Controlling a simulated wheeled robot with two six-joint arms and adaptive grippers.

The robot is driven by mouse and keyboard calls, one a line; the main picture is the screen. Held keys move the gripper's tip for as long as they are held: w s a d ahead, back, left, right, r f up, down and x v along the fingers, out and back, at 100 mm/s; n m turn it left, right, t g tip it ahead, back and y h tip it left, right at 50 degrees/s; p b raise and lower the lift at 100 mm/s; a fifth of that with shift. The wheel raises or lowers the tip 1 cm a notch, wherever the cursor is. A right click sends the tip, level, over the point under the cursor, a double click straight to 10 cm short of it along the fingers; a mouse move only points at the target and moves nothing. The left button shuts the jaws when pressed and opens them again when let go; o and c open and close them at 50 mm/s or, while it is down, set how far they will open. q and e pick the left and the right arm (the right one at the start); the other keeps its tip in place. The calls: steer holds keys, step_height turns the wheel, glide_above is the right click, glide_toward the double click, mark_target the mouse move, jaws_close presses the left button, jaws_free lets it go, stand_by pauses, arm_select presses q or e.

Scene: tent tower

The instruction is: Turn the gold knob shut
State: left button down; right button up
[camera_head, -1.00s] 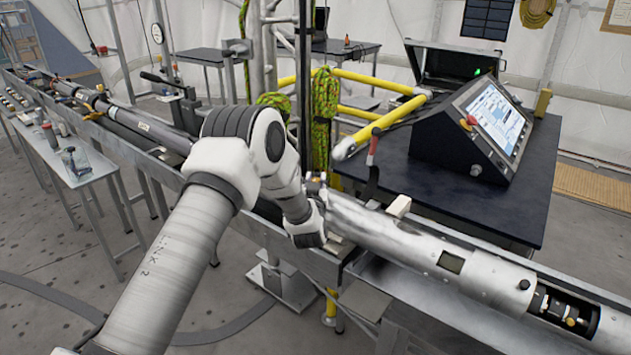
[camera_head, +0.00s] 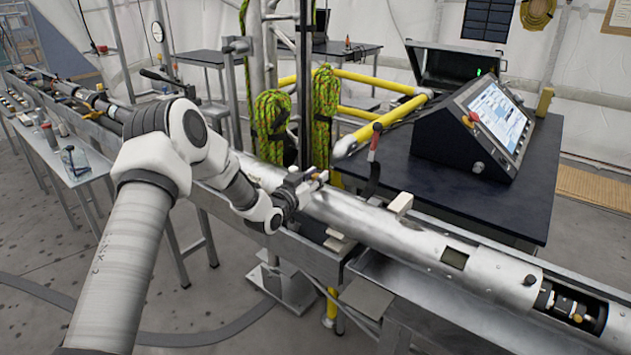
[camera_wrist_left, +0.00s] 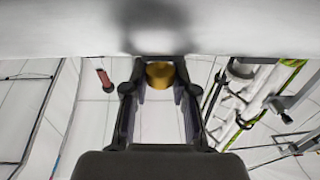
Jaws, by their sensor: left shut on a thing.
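The gold knob (camera_wrist_left: 160,75) shows in the left wrist view between the two dark fingers of my left gripper (camera_wrist_left: 159,88), against a pale rounded surface. In the head view my left gripper (camera_head: 311,180) is at the upper side of the long silver tube (camera_head: 375,222), and the knob is hidden there by the fingers. The gripper is shut on the knob. My right gripper is in neither view.
The tube lies along a metal trough. A dark table (camera_head: 470,185) with a console (camera_head: 480,120) stands behind it. Yellow rails (camera_head: 375,82) and a hanging green rope (camera_head: 326,115) are close behind the gripper. A side bench (camera_head: 85,170) is at left.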

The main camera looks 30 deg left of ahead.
arm_select(q)
steer(key=m+h, duration=0.1)
steer(key=h, duration=0.1)
steer(key=m+h+b, duration=0.1)
steer(key=h, duration=0.1)
steer(key=shift+a+f+m+g, duration=0.2)
steer(key=shift+m+g, duration=0.1)
steer(key=shift+m, duration=0.1)
steer(key=m+g+h, duration=0.1)
steer(key=m+h, duration=0.1)
steer(key=m+g+h, duration=0.1)
steer(key=h, duration=0.2)
steer(key=shift+w+m+h+b, duration=0.1)
steer(key=shift+m+h+b, duration=0.2)
steer(key=shift+m, duration=0.1)
steer(key=m+g+h+b, duration=0.2)
steer(key=g+h, duration=0.1)
steer(key=shift+d+f+m+h, duration=0.1)
steer(key=shift+f+m+h, duration=0.1)
steer(key=shift+m+h, duration=0.15)
steer(key=shift+r+m+g+h+b, duration=0.1)
steer(key=shift+m+g+h+b, duration=0.5)
steer(key=shift+g, duration=0.3)
steer(key=c, duration=1.1)
jaws_free()
steer(key=shift+c, duration=0.2)
steer(key=shift+o, duration=1.1)
steer(key=shift+w+d, duration=0.15)
steer(key=shift+d, duration=0.05)
steer(key=shift+r, duration=0.1)
